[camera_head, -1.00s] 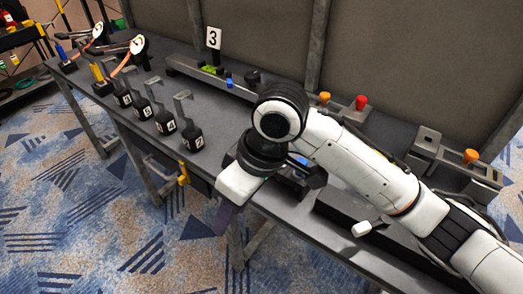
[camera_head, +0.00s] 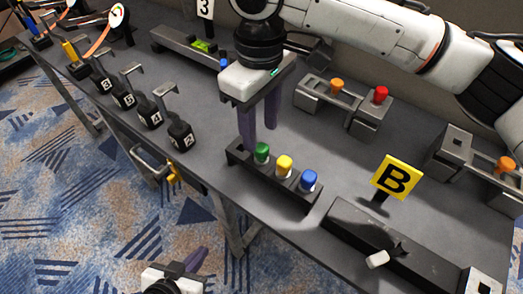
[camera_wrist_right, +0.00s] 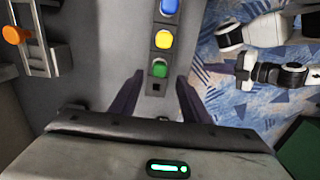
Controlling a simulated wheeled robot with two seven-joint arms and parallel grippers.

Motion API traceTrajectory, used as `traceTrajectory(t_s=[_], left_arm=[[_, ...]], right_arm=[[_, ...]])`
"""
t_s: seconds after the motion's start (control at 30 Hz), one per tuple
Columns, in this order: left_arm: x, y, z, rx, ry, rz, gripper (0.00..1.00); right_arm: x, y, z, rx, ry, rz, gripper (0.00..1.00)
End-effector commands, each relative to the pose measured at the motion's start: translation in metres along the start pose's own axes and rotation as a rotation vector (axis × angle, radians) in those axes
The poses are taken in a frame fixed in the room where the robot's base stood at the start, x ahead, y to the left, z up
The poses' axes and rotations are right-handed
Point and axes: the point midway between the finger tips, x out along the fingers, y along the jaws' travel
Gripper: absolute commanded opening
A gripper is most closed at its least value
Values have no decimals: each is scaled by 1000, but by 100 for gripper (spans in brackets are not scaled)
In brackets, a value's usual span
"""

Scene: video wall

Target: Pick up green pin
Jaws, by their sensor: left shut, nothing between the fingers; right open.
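The green pin (camera_head: 262,152) stands upright in the dark rack (camera_head: 235,151), at the left end of its row. My right gripper (camera_head: 259,135) is open, pointing down just behind the green pin, with nothing between its purple fingers. In the right wrist view the green pin (camera_wrist_right: 159,69) lies just beyond the fingertips, roughly centred between them; the right gripper (camera_wrist_right: 159,84) is clear of it. My left gripper (camera_head: 197,260) is shut and empty at the bottom of the head view, in front of the table.
A yellow pin (camera_head: 284,165) and a blue pin (camera_head: 308,180) share the rack. A yellow B sign (camera_head: 396,178) stands to the right. Behind is a grey holder (camera_head: 345,113) with orange and red pins. Numbered black weights (camera_head: 180,136) stand at left.

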Motion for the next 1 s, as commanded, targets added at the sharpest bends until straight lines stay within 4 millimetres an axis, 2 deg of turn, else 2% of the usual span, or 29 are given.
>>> traceTrajectory(t_s=[0.1,0.43,0.73,0.77,1.0], left_arm=[[0,1,5,0,-8,2,0],[3,1,2,3,1,2,0],[5,0,-7,7,15,2,0],[5,0,-7,7,15,2,0],[5,1,-6,6,14,3,0]], right_arm=[[14,0,0,0,0,-1,42],[58,1,2,0,0,0,42],[65,1,2,0,2,0,42],[64,1,2,0,2,0,41],[64,1,2,0,2,0,0]])
